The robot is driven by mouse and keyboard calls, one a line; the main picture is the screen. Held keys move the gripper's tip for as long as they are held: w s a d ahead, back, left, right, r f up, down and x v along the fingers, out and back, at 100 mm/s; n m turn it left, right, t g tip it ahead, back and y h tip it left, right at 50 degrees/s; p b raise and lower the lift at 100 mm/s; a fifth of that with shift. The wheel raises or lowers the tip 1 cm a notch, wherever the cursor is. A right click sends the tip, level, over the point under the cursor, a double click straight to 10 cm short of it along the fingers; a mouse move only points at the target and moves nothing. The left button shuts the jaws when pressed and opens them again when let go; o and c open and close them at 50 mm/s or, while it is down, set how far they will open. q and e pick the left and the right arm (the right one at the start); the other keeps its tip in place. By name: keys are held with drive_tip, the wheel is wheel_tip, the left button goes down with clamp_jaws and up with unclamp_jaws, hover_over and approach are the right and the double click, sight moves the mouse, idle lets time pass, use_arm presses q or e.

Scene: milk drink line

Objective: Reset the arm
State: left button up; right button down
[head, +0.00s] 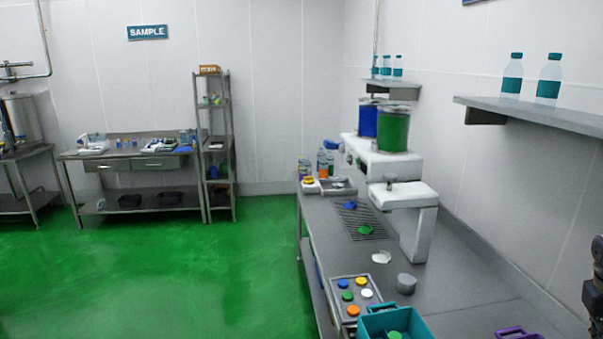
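A dark part of my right arm or gripper (594,288) shows at the right edge of the head view, over the right side of the steel counter (465,293). It is cut off by the frame edge, and no fingertips can be made out. It appears to hold nothing that I can see. My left arm and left gripper are not in view.
A wall shelf (540,114) juts out at right. Green floor (180,270) is clear at left.

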drive_tip(key=s+d+f+n+h, duration=0.1)
drive_tip(key=s+d+f+h, duration=0.2)
drive_tip(key=s+d+f, duration=0.6)
drive_tip(key=s+d+f+n+h, duration=0.2)
drive_tip(key=s+d+f, duration=0.4)
drive_tip(key=f, duration=0.5)
drive_tip(key=s+d+f+n+t+h, duration=0.15)
drive_tip(key=s+f+n, duration=0.3)
drive_tip(key=s, duration=0.65)
drive_tip(key=s+d+f+n+t+y, duration=0.1)
drive_tip(key=s+d+f+n+t, duration=0.3)
drive_tip(key=s, duration=0.7)
drive_tip(key=s+a+f+m+g+y, duration=0.2)
drive_tip(key=s+a+f, duration=0.1)
drive_tip(key=a+f, duration=0.9)
drive_tip(key=s+a+f+m+g+y, duration=0.15)
drive_tip(key=a+f, duration=0.65)
drive_tip(key=a, duration=0.8)
drive_tip(key=s+a+f+m+y, duration=0.1)
drive_tip(key=s+a+f+y, duration=0.2)
drive_tip(key=a, duration=1.5)
drive_tip(key=a+f+m+y, duration=0.15)
drive_tip(key=a+f, duration=0.45)
drive_tip(key=a, duration=1.2)
wheel_tip(320, 180, down, 14)
drive_tip(key=d+b, duration=0.1)
drive_tip(key=b, duration=1.3)
drive_tip(key=shift+n+b, duration=0.3)
drive_tip(key=shift+n, duration=0.15)
